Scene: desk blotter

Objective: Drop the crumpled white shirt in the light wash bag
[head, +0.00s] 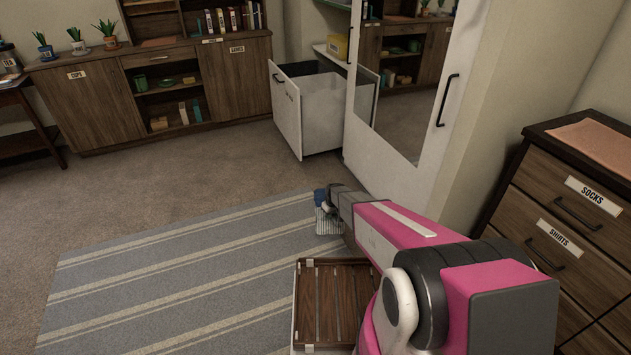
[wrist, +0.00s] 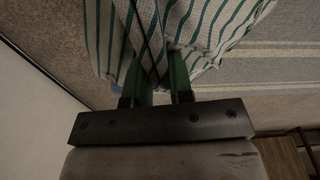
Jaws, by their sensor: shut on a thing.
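My gripper (head: 326,200) is shut on a white cloth with green stripes (head: 328,223) and holds it hanging above the rug's right end. In the wrist view, the two green fingers of my gripper (wrist: 158,72) pinch the striped cloth (wrist: 205,25), which spreads out beyond them. The cloth is striped, not plain white, and I cannot tell whether it is a shirt. I cannot make out a light wash bag by name. A white pull-out bin (head: 287,112) stands open at the back; its small label is unreadable and its inside is mostly hidden.
A slatted wooden crate (head: 333,300) is below, partly behind my arm. A mirrored white door (head: 427,150) stands right of the bin. A dresser (head: 560,225) labelled SOCKS and SHIRTS is at right. A sideboard (head: 90,110) lines the back. Carpet (head: 200,175) left of the bin is clear.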

